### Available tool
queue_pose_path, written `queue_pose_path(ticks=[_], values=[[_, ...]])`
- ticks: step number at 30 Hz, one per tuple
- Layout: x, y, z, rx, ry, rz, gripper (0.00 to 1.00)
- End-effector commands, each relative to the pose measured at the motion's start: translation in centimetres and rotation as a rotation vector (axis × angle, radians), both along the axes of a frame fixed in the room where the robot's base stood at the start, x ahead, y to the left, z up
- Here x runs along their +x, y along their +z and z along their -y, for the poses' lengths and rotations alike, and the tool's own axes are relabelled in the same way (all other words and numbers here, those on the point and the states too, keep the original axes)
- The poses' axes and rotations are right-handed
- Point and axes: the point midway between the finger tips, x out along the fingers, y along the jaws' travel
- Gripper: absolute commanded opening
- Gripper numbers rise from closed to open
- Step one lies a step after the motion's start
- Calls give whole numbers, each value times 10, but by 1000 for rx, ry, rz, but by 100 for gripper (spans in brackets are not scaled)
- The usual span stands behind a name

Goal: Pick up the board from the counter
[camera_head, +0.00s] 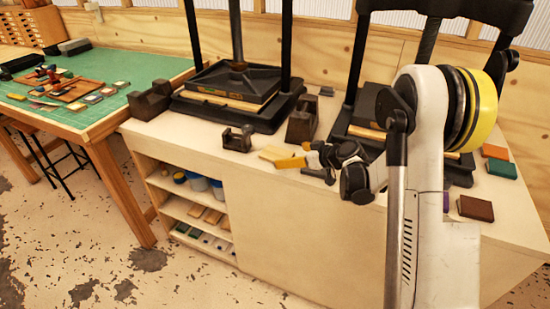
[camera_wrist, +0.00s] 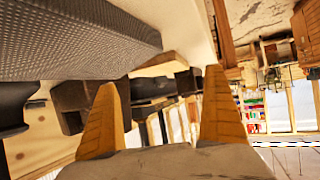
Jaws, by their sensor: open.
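A small pale wooden board (camera_head: 271,153) lies on the white counter (camera_head: 180,132) near its front edge, left of my gripper. My gripper (camera_head: 292,161) has yellow fingers that reach left over the counter edge, close beside the board. In the head view they partly overlap it, and I cannot tell whether they touch. In the wrist view my gripper (camera_wrist: 161,78) has its two orange fingers spread wide, with nothing clearly held between them. I cannot surely pick out the board in the wrist view.
Two black presses, one at left (camera_head: 238,92) and one behind my arm, stand on the counter. Dark metal blocks (camera_head: 237,139) (camera_head: 302,118) sit near the board. Coloured blocks (camera_head: 476,208) lie at right. A green-topped table (camera_head: 95,118) stands left.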

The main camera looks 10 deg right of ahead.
Motion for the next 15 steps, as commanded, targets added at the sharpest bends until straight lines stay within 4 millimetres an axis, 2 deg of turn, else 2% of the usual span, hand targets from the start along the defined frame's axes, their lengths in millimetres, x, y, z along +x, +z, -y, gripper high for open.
queue_pose_path(ticks=[1, 8, 15], values=[[6, -6, -4, 0, 2, 0, 100], [21, -13, -16, 0, 1, 0, 100], [48, -28, -35, 0, 1, 0, 100]])
